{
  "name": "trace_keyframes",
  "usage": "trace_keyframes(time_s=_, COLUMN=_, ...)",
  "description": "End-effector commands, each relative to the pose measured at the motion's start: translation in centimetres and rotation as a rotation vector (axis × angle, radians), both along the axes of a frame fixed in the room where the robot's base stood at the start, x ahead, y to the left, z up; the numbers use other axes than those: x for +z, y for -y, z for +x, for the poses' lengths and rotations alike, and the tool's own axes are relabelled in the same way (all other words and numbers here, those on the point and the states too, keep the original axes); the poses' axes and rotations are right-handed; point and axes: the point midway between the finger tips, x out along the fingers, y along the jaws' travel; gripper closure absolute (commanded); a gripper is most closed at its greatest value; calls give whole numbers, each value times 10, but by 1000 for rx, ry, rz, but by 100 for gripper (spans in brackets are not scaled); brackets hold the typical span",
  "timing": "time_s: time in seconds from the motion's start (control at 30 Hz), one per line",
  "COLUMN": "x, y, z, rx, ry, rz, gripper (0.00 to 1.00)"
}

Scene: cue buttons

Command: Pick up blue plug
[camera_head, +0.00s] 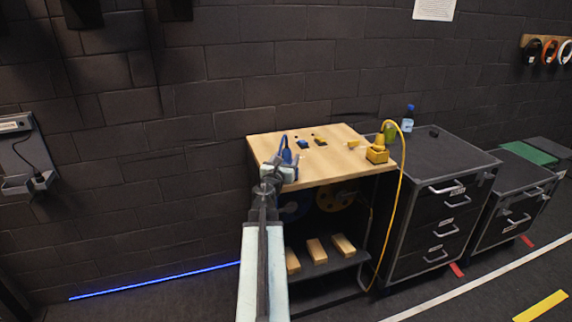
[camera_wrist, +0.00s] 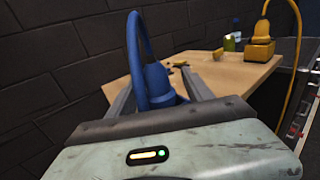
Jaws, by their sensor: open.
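The blue plug (camera_head: 286,154) with its looping blue cable is at the left front part of the wooden tabletop (camera_head: 335,169). In the wrist view the blue plug (camera_wrist: 157,84) stands between the two fingers of my gripper (camera_wrist: 160,90). The fingers are open, one on each side of it, and I see no firm contact. In the head view my gripper (camera_head: 281,171) is at the table's left front edge and partly hides the plug's lower part. The plug's base is hidden behind the gripper body in the wrist view.
A yellow plug (camera_head: 377,153) with a yellow cable stands at the table's right side. Small blue (camera_head: 303,143) and yellow (camera_head: 320,139) pieces lie towards the back. A green cup (camera_head: 390,132) and a bottle (camera_head: 407,119) stand on the dark drawer cabinet (camera_head: 440,150). A brick wall is behind.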

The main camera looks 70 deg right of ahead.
Motion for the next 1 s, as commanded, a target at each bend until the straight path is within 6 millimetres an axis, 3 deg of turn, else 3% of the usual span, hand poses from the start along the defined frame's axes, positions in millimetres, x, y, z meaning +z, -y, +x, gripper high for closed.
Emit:
trace_keyframes(time_s=0.03, x=-1, y=13, z=1, rx=-2, ry=0, rz=0, gripper=41)
trace_keyframes(time_s=0.17, x=0, y=33, z=3, rx=0, ry=0, rz=0, gripper=41)
trace_keyframes(time_s=0.4, x=0, y=32, z=8, rx=8, ry=0, rz=0, gripper=43)
trace_keyframes(time_s=0.6, x=0, y=32, z=8, rx=9, ry=0, rz=0, gripper=99)
trace_keyframes(time_s=1.0, x=0, y=32, z=8, rx=9, ry=0, rz=0, gripper=100)
